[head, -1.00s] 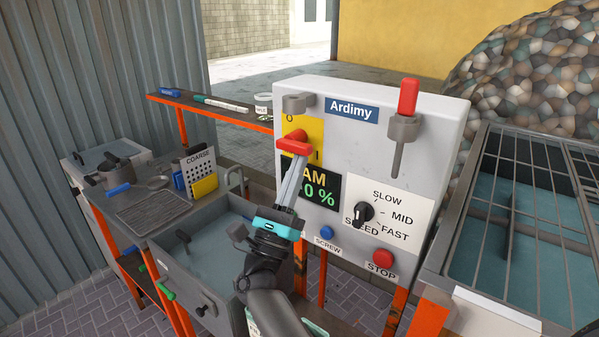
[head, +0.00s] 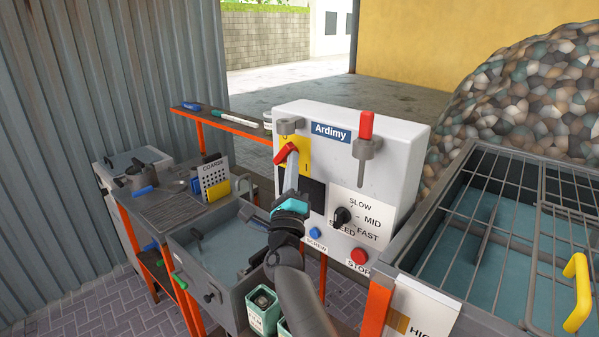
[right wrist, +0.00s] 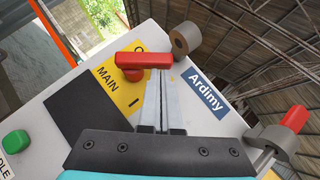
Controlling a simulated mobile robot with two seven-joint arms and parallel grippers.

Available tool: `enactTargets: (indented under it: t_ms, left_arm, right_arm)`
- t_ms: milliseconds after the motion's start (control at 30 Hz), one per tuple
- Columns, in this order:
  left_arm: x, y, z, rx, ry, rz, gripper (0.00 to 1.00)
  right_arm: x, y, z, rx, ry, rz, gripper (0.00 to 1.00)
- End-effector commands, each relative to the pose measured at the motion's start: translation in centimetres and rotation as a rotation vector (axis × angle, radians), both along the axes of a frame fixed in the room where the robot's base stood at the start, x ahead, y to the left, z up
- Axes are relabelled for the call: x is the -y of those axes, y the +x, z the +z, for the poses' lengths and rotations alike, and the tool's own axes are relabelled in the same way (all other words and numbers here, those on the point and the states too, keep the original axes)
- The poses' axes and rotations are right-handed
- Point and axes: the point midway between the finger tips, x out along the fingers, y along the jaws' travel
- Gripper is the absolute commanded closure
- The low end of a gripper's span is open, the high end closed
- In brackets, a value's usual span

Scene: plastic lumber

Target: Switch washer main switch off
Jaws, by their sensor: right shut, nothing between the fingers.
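The washer main switch is a red handle (head: 285,153) on a yellow plate (head: 304,152) at the upper left of the white Ardimy panel (head: 402,140). In the right wrist view the red handle (right wrist: 145,60) lies across the plate beside the word MAIN, partly covering the O mark, with the I mark clear below. My right gripper (head: 291,162) is shut and empty, its fingertips (right wrist: 161,76) right by the handle; I cannot tell whether they touch. The panel display (head: 317,192) is dark. My left gripper is out of view.
A grey knob (head: 288,126) sits above the switch and a red-topped lever (head: 366,126) to its right. A speed dial (head: 342,217), blue screw button (head: 315,233) and red stop button (head: 359,256) are lower down. A grey sink (head: 222,240) stands left, a barred tank (head: 480,230) right.

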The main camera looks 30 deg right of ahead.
Motion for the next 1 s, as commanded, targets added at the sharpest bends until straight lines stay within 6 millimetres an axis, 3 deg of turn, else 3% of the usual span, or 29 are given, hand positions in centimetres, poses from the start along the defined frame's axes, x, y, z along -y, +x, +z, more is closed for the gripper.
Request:
enactTargets:
  t_ms: [400,1000]
  left_arm:
    - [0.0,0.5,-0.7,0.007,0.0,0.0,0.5]
    - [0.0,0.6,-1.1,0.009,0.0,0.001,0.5]
  right_arm:
    - [-0.2,0.8,1.8,0.005,0.004,0.0,1.0]
    - [-0.4,1.4,2.8,0.002,0.002,-0.001,1.0]
